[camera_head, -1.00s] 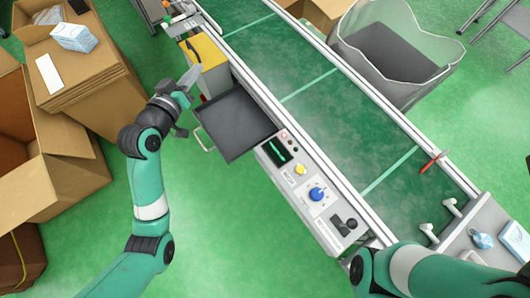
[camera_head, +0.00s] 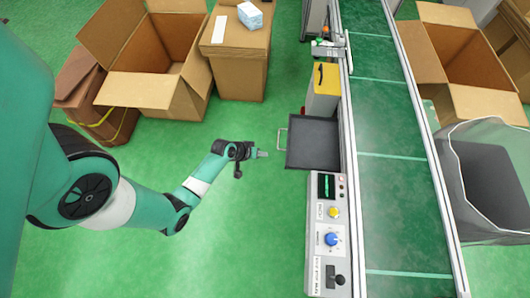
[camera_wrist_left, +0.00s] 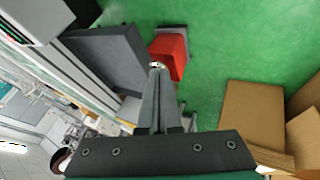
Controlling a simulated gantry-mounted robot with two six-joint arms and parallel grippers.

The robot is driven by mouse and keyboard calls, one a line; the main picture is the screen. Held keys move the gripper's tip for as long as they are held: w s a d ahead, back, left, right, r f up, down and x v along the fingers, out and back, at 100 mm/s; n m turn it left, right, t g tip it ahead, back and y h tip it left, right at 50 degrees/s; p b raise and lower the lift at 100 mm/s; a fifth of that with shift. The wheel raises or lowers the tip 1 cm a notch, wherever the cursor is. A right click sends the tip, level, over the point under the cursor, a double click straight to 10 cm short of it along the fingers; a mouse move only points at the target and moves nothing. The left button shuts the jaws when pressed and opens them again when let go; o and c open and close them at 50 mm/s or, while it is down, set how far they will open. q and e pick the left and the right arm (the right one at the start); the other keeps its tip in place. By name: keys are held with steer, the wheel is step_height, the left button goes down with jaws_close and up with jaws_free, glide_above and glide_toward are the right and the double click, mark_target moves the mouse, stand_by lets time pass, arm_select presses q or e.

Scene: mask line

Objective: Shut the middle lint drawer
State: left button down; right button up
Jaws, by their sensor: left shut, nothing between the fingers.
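The lint drawer (camera_head: 314,143) is a dark grey open tray. In the head view it stands pulled out to the left from the side of the conveyor machine, with a pale bar handle (camera_head: 282,138) on its outer end. My left gripper (camera_head: 263,154) is shut and empty, a little left of the handle, with a gap between them in the picture. In the left wrist view my shut fingers (camera_wrist_left: 157,72) point toward a red box-like part (camera_wrist_left: 170,54), beside a dark grey panel (camera_wrist_left: 108,58) that looks like the drawer. My right gripper is out of view.
A control panel (camera_head: 328,240) with knobs adjoins the drawer's near side. A yellow-topped box (camera_head: 325,78) stands at its far side. The green conveyor (camera_head: 385,120) runs behind. Cardboard boxes (camera_head: 160,50) stand at the far left. The floor left of the drawer is clear.

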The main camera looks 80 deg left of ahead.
arm_select(q)
steer(key=w+f+b, duration=0.5)
steer(key=w, duration=0.3)
steer(key=shift+f, duration=0.35)
steer(key=shift+d, duration=0.2)
